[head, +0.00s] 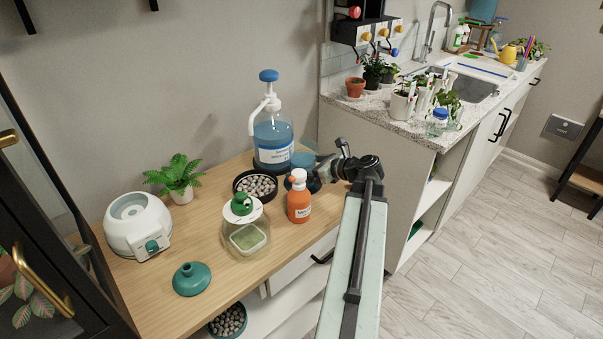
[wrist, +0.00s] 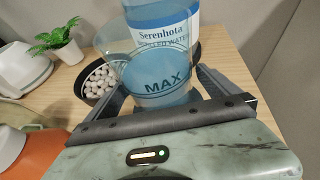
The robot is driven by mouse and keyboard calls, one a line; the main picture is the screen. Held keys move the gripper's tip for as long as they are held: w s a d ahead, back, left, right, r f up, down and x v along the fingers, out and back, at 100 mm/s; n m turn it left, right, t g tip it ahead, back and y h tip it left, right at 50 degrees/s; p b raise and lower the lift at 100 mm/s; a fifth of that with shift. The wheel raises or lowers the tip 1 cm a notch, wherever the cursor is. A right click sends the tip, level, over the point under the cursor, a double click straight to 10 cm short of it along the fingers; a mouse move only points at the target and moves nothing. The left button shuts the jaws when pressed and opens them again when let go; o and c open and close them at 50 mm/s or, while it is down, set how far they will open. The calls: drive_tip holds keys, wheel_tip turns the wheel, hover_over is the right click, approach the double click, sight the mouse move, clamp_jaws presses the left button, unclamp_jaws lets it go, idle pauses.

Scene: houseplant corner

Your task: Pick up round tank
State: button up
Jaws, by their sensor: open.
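The round tank (wrist: 130,68) is a clear, bluish tub marked MAX. In the wrist view it stands between the fingers of my gripper (wrist: 165,92), which is open around it. Whether the fingers touch its wall I cannot tell. In the head view the tank (head: 302,160) shows as a small blue translucent shape beside my gripper (head: 318,175), at the right rear of the wooden top. My gripper and other items hide its lower part.
A large pump bottle of blue liquid (head: 273,143) stands right behind the tank. A black bowl of pebbles (head: 256,198) and an orange pump bottle (head: 299,205) are close by. A glass jar (head: 246,237), green funnel (head: 191,279), white round device (head: 137,225) and fern (head: 177,177) stand farther left.

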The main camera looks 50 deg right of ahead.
drive_tip(key=shift+w+f, duration=0.25)
drive_tip(key=shift+w, duration=0.2)
drive_tip(key=shift+r, duration=0.1)
drive_tip(key=c, duration=2)
drive_tip(key=shift+r, duration=0.15)
drive_tip(key=shift+c, duration=0.2)
